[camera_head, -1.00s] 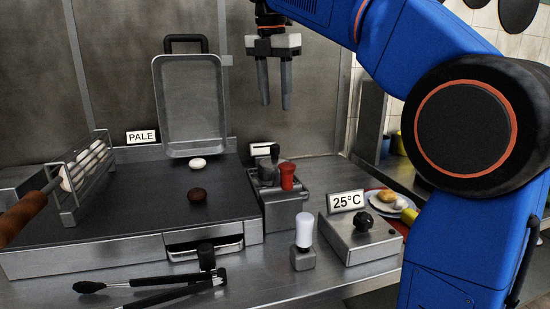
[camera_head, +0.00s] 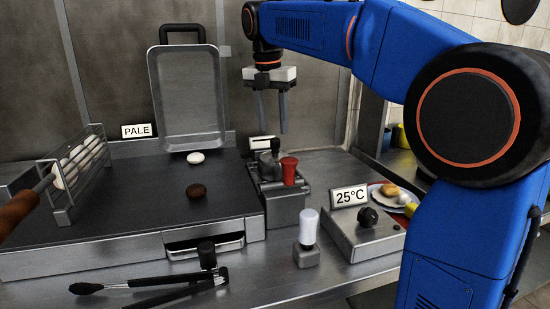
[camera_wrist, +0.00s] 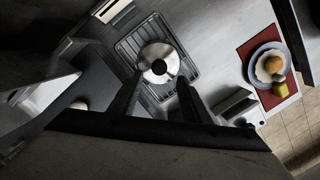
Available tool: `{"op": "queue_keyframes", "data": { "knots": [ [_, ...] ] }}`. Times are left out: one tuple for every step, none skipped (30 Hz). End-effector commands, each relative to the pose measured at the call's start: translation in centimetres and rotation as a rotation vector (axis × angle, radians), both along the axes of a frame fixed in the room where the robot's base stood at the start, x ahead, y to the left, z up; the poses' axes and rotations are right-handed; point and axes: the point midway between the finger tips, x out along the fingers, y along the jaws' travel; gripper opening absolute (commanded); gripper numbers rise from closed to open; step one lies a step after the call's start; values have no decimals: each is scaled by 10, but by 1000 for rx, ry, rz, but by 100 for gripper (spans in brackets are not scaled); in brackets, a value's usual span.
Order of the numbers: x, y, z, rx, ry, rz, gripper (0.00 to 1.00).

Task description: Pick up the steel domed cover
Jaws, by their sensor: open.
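A round, shiny steel piece with a dark centre, which looks like the domed cover (camera_wrist: 158,50), sits on a slotted rack (camera_wrist: 127,52) in the wrist view. My gripper (camera_wrist: 160,78) is open, and its fingertips show either side of the cover's near edge. In the head view my gripper (camera_head: 272,124) hangs empty in the air, pointing down, above and behind the small caddy (camera_head: 286,208). The height between fingertips and cover is hard to judge.
The red-topped container (camera_head: 289,170), white-topped bottle (camera_head: 308,228) and 25°C box (camera_head: 365,235) stand nearby. A plate (camera_wrist: 257,67) lies on a red mat (camera_wrist: 247,50).

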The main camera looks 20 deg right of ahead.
Motion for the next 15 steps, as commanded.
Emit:
{"op": "queue_keyframes", "data": {
  "knots": [
    [0,-1,-4,0,0,0,43],
    [1,-1,-6,1,-1,0,43],
    [1,-1,-8,1,-1,0,43],
    [1,-1,-9,0,0,0,43],
    [1,-1,-10,0,0,0,43],
    [2,-2,-12,0,0,0,43],
    [3,-2,-14,-1,1,-1,43],
    [4,-3,-16,-1,1,-1,43],
    [5,-4,-21,0,0,-1,43],
    [7,-5,-25,-1,1,-1,43],
    [8,-7,-29,-1,2,-1,43],
    [10,-8,-34,0,1,-1,43],
    [12,-9,-38,0,0,-1,43],
    [13,-10,-42,0,1,-1,43],
    [13,-10,-47,0,1,0,43]
  ]
}}
